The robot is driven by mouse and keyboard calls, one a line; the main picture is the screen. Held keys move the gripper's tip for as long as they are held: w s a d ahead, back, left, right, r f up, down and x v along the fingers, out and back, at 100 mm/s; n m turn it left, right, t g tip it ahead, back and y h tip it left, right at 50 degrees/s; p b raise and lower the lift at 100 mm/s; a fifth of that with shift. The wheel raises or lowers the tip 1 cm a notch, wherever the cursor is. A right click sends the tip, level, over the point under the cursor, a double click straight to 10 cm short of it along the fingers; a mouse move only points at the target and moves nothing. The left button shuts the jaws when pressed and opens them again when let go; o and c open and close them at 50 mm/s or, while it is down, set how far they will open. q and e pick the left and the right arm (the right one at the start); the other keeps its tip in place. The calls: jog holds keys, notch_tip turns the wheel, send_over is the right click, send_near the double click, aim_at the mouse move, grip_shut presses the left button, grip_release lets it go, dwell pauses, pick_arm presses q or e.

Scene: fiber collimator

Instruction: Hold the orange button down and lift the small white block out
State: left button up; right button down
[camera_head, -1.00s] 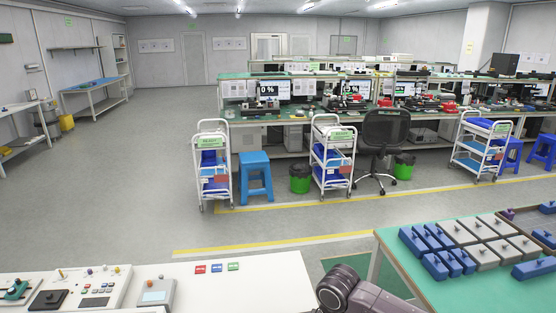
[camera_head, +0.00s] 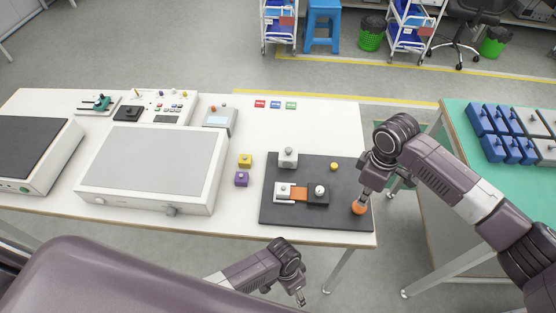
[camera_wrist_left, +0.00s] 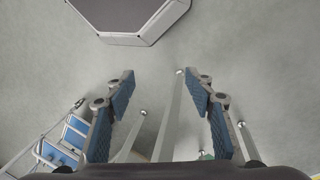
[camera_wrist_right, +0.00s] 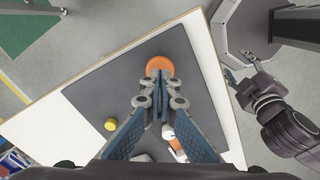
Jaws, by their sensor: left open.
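The orange button (camera_head: 359,209) is a round disc at the right front corner of a dark plate (camera_head: 345,180). My right gripper (camera_wrist_right: 157,78) has its fingertips together over the button (camera_wrist_right: 160,64), apparently touching it; whether it is pressed down cannot be told. On the plate, a small white block (camera_head: 282,192) with a knob sits at the left end of an orange strip (camera_head: 300,194), with a black block (camera_head: 318,195) at the other end. A separate light block (camera_head: 288,158) with a knob stands behind. My left gripper (camera_wrist_left: 157,90) is open and empty, in front of the table, above the floor.
A yellow knob (camera_head: 334,167) is on the plate. Yellow (camera_head: 245,160) and purple (camera_head: 242,179) blocks stand left of it, beside a large grey-topped device (camera_head: 150,165). A green-topped table (camera_head: 462,130) with blue blocks stands to the right.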

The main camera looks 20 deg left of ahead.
pick_arm(q)
jog(key=w+d+r+m+g, duration=0.1)
jog(key=w+d+r+m, duration=0.2)
jog(key=r, duration=0.5)
notch_tip(320, 180, up, 28)
jog(key=m+t, duration=0.2)
jog(key=m, duration=0.3)
send_over(283, 188)
jog(key=a, duration=0.1)
jog(key=shift+y, duration=0.3)
jog(key=f, duration=0.8)
jog(key=d+f, duration=0.1)
jog(key=f, duration=0.3)
jog(key=shift+s+f, duration=0.1)
jog(key=shift+f, duration=0.05)
jog(key=shift+c, duration=0.3)
